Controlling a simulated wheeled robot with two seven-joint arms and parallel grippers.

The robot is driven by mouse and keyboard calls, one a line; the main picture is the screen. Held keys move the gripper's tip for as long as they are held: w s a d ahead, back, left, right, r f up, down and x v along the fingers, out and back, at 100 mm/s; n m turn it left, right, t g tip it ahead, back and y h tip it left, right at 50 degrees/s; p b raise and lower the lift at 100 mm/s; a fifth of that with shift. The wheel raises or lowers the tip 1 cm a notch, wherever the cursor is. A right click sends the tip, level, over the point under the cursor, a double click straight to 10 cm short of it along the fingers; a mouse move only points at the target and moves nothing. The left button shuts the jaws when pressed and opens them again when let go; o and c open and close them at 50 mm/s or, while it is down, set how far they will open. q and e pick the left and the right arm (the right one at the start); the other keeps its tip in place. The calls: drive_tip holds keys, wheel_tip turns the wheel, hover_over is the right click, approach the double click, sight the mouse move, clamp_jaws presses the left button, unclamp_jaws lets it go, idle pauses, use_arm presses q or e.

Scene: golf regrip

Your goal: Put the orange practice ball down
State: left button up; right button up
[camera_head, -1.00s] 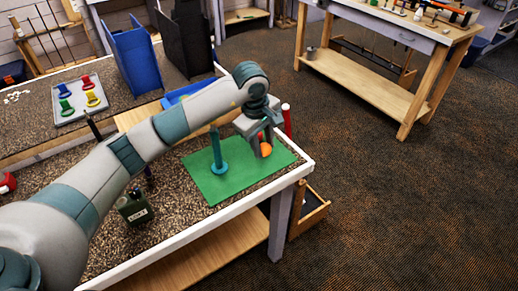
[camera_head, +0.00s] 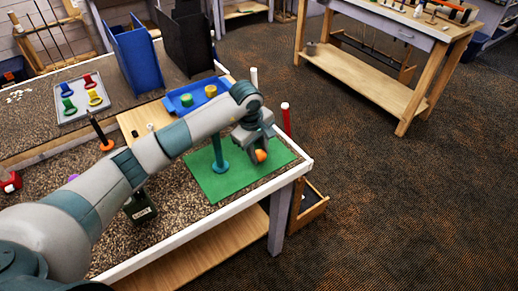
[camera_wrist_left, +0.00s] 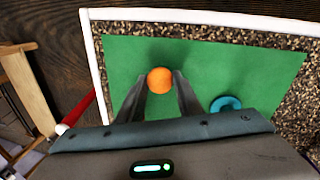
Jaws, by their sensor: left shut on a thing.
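The orange practice ball (camera_head: 261,156) is between the fingers of my left gripper (camera_head: 258,152), over the right part of the green mat (camera_head: 215,187). In the left wrist view, the ball (camera_wrist_left: 159,80) sits between the two dark fingertips (camera_wrist_left: 159,84), with the mat (camera_wrist_left: 240,62) behind it. The gripper is shut on the ball. I cannot tell whether the ball touches the mat. My right gripper is not in view.
A teal post (camera_head: 219,152) with a round base stands on the mat, left of the gripper. A red post (camera_head: 286,118) stands at the table's right edge. A dark labelled holder (camera_head: 140,210) and a blue tray (camera_head: 173,105) are to the left. The mat's front is clear.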

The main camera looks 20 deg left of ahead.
use_arm(q)
drive_tip(key=shift+f, duration=0.2)
drive_tip(key=shift+f, duration=0.1)
drive_tip(key=o, duration=1)
drive_tip(key=shift+o, duration=0.2)
drive_tip(key=shift+r, duration=0.4)
wheel_tip(320, 180, up, 11)
drive_tip(key=s+a+b, duration=0.1)
drive_tip(key=s+b, duration=0.1)
drive_tip(key=b, duration=0.1)
drive_tip(key=shift+r+b, duration=0.2)
drive_tip(key=shift+b, duration=0.1)
